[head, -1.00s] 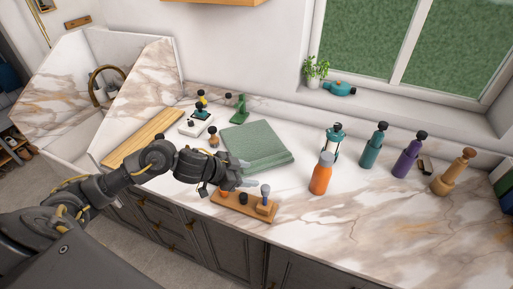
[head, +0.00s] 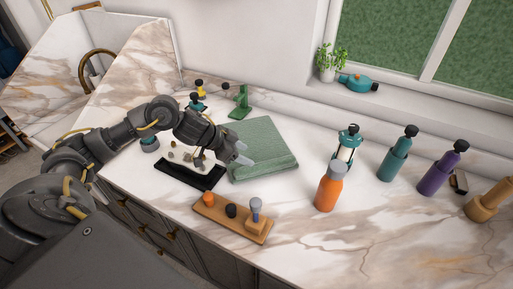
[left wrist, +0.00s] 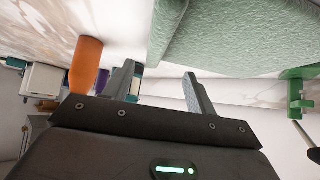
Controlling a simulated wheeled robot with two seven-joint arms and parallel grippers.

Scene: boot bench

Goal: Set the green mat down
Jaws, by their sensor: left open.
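The green mat (head: 262,143), thick and folded-looking, lies flat on the marble counter in the head view. It also fills the upper right of the left wrist view (left wrist: 235,40). My left gripper (head: 241,153) is open, its fingers over the mat's left part in the head view. Its two fingers stand apart with nothing between them in the left wrist view (left wrist: 163,85). Whether a fingertip touches the mat cannot be told. My right gripper is in neither current view.
A black tray (head: 176,178) with small pale pieces lies under my left arm. A wooden rack (head: 218,219) stands near the front edge. An orange bottle (head: 328,188), a lantern (head: 347,150) and more bottles stand to the right. A green stand (head: 240,103) is behind the mat.

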